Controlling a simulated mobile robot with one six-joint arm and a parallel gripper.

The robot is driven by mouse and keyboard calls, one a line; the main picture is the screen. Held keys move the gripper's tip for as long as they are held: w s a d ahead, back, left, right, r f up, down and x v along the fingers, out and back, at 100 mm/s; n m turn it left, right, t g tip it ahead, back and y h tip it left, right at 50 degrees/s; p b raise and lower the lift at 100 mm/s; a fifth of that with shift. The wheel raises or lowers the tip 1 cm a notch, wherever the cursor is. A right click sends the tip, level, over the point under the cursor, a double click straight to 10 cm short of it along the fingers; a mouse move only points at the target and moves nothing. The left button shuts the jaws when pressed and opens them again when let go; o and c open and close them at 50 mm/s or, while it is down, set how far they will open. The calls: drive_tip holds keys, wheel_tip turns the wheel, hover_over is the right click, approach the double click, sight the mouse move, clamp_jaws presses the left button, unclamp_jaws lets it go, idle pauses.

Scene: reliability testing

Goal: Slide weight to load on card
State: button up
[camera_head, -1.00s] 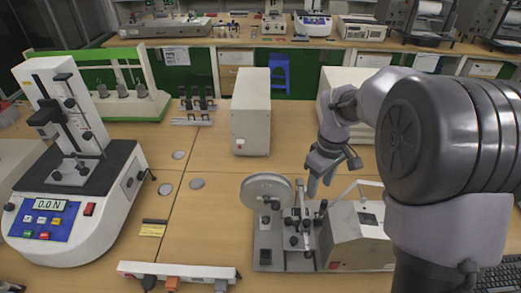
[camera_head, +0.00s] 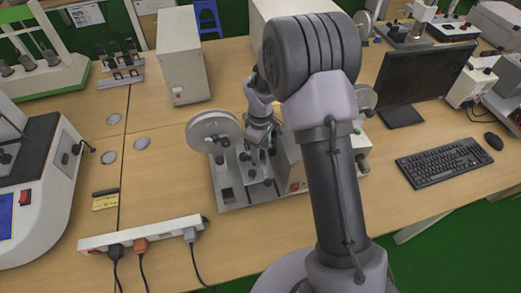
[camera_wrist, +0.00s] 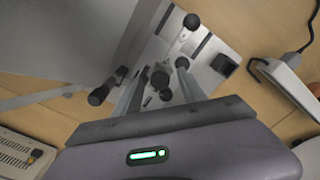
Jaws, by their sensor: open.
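A tester with a round grey disc (camera_head: 214,129) and a grey base plate (camera_head: 228,203) stands on the bench. My gripper (camera_head: 261,150) is over its middle, pointing down among the rods and dark knobs. In the wrist view, the gripper (camera_wrist: 158,82) has its two fingers apart, with dark knobs (camera_wrist: 160,79) seen between and beyond them. I cannot tell which part is the sliding weight, nor whether the fingers touch anything. A small yellow card (camera_head: 105,203) lies on the bench to the left, with a dark strip at its upper edge. Its writing is unreadable.
A white power strip (camera_head: 142,234) with plugs lies in front of the tester. A beige box (camera_head: 182,60) stands behind. A blue-and-white instrument (camera_head: 45,190) is at left. A monitor (camera_head: 425,85) and keyboard (camera_head: 444,163) are at right. Bare bench lies between card and tester.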

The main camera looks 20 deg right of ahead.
clamp_jaws()
idle(1.4)
